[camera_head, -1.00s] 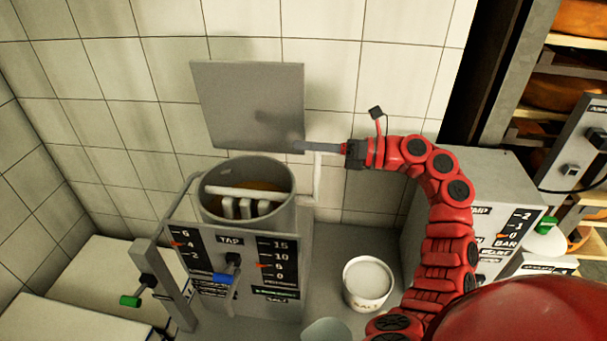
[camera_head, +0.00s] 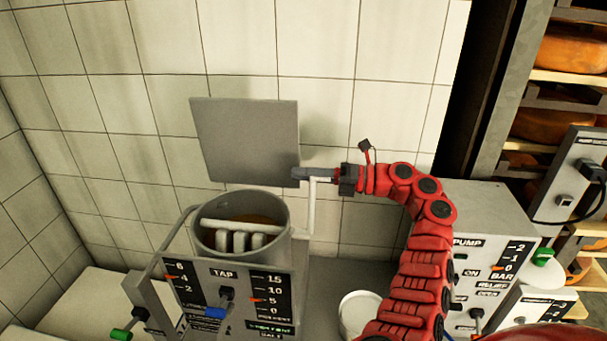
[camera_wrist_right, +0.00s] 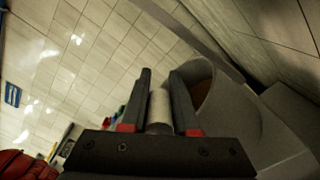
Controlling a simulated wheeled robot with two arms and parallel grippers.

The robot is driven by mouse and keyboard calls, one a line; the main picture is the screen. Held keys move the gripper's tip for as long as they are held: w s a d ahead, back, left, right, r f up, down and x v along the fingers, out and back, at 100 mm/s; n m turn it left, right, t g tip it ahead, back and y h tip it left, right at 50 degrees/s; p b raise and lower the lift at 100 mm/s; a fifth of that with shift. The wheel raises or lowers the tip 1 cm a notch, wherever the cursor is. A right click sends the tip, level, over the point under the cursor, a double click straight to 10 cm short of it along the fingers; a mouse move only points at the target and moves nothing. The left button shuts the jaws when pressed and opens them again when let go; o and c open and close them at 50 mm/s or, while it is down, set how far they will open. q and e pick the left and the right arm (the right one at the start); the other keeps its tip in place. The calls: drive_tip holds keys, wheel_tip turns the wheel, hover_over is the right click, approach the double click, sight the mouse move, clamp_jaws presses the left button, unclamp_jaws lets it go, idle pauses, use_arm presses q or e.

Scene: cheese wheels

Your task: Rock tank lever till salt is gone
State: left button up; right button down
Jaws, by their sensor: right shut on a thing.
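The grey round tank (camera_head: 213,240) stands on a panel marked TAP with two scales and orange pointers. A white bar with several paddles (camera_head: 240,226) lies across its open top, over orange-brown contents. The white lever (camera_head: 311,208) rises at the tank's right side. My right gripper (camera_head: 310,174) is shut on the lever's top end. In the right wrist view, the lever's pale rod (camera_wrist_right: 159,108) sits between the fingers of my gripper (camera_wrist_right: 161,95), with the tank (camera_wrist_right: 225,105) just to the right. Salt cannot be made out. My left gripper is not in view.
A square grey plate (camera_head: 247,140) stands behind the tank. A white tub (camera_head: 358,311) is at the tank's lower right, partly behind my right arm. A PUMP box (camera_head: 480,220) and shelves of cheese wheels (camera_head: 565,58) are at the right. Blue (camera_head: 215,312) and green (camera_head: 121,334) handles are in front.

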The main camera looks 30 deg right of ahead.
drive_tip(key=shift+f, duration=0.5)
drive_tip(key=c, duration=0.8)
unclamp_jaws()
drive_tip(key=shift+o, duration=0.6)
drive_tip(key=shift+d+r, duration=0.1)
drive_tip(key=shift+r, duration=0.05)
drive_tip(key=shift+r, duration=0.1)
drive_tip(key=b+v, duration=0.1)
drive_tip(key=v, duration=1.1)
